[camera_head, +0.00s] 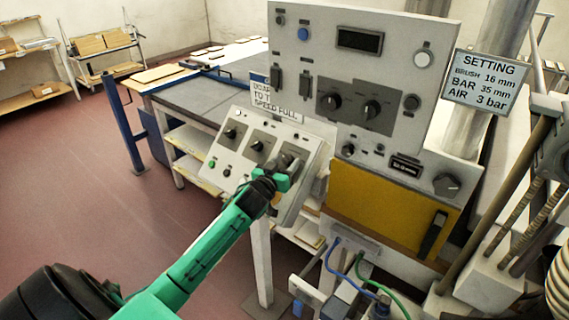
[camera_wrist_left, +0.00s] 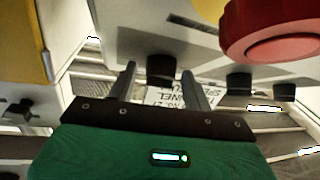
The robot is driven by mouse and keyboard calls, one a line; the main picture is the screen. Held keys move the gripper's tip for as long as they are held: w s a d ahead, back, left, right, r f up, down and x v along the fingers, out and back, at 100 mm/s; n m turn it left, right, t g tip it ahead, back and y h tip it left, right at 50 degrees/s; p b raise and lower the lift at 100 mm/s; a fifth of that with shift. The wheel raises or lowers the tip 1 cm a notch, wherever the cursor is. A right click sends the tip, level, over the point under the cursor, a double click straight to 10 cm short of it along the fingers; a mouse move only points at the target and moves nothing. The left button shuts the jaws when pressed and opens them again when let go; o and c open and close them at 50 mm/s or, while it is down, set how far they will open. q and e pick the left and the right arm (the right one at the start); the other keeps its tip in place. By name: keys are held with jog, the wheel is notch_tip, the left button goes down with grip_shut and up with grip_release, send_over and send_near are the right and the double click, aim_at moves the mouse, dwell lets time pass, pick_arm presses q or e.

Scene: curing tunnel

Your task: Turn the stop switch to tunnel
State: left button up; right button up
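A sloped grey control box (camera_head: 245,170) stands on a post in the middle of the head view, with several black knobs and small buttons on its face. My left gripper (camera_head: 288,168) is at its right part and covers some of it. In the left wrist view the gripper (camera_wrist_left: 160,85) is open, its two dark fingers on either side of a black knob (camera_wrist_left: 162,68); I cannot tell whether they touch it. A big red button (camera_wrist_left: 270,32) is close at the upper right. No readable label marks the stop switch, and the knob's pointer is hidden.
A tall grey panel (camera_head: 400,75) with knobs and a display stands behind the box, above a yellow door (camera_head: 380,205). A partly hidden sign (camera_head: 275,105) is behind the box. A setting sign (camera_head: 485,82) hangs at right. Open floor (camera_head: 120,210) lies to the left.

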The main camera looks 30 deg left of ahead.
pick_arm(q)
jog(key=c, duration=0.8)
jog(key=shift+o, duration=0.2)
